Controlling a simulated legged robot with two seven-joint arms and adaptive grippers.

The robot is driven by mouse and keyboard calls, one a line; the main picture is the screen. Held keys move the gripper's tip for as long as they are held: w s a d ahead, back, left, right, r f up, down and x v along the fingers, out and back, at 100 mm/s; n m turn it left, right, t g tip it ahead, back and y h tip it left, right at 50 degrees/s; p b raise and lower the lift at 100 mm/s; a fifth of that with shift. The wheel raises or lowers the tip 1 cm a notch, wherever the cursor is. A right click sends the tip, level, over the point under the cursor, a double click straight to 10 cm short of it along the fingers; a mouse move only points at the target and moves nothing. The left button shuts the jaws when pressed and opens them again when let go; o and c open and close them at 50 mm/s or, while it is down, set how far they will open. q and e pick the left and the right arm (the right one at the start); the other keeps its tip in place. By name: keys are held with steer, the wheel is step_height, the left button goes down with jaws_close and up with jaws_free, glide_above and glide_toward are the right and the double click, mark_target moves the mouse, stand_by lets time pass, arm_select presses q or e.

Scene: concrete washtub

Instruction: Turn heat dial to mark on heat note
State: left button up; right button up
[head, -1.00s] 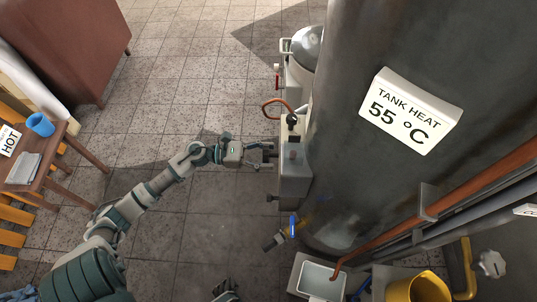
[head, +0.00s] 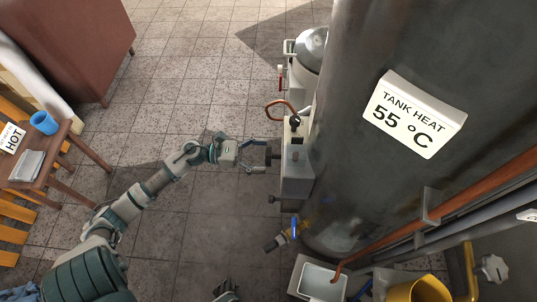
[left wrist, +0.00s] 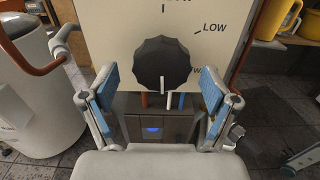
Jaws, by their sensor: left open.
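The black faceted heat dial (left wrist: 163,62) sits on a pale panel (left wrist: 110,25) in the left wrist view, with a white line at its lower edge. One mark reads LOW; other lettering is cut off or partly hidden. In the head view the dial (head: 271,155) sticks out from the heater box's left side. My left gripper (head: 252,156) is open, its fingers spread short of the dial. In the left wrist view the gripper (left wrist: 158,92) has blue pads either side below the dial, apart from it. A card reading HOT (head: 12,138) lies on the side table. A grey-white part at the bottom (head: 227,291) may be my right gripper.
The tank sign (head: 414,114) reads TANK HEAT 55 °C. A copper pipe (head: 281,107) curves above the box, and a blue-handled tap (head: 294,228) is below. Tiled floor around my left arm is clear.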

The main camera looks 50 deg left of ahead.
arm_select(q)
steer(key=v, duration=0.9)
steer(key=shift+s+a, duration=0.2)
steer(key=shift+a, duration=0.1)
